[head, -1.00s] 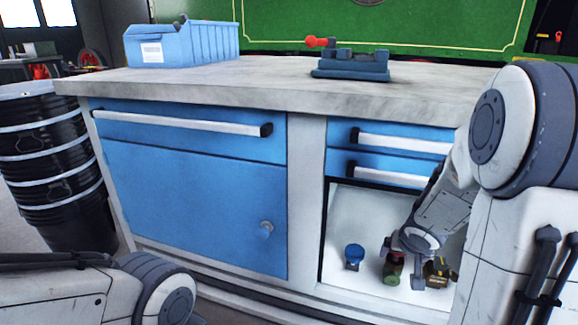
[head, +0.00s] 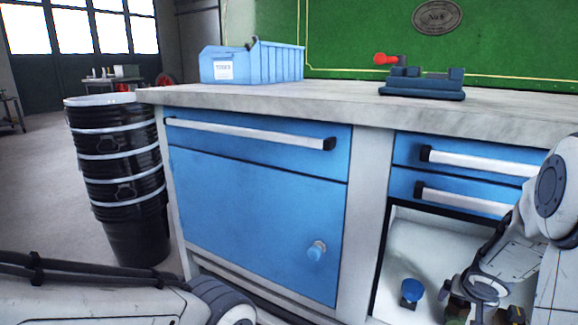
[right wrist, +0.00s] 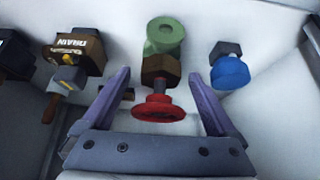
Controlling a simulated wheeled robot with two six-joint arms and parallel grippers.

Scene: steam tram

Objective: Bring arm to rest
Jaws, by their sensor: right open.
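My right arm reaches into the open compartment (head: 400,240) of the bench, and its gripper (right wrist: 158,80) is open. In the right wrist view, a valve with a red handwheel (right wrist: 158,108), a brown body and a green flanged end (right wrist: 165,35) lies between and beyond the spread fingers. I see no finger closed on it. A blue-wheeled valve (right wrist: 230,72) lies to the right; in the head view it shows left of the gripper (head: 411,291). My left arm shows at the lower left of the head view, but its gripper is out of view.
On the worktop (head: 330,100) are a blue bin (head: 250,65) and a vise (head: 422,82). Black stacked buckets (head: 120,180) stand left of the bench.

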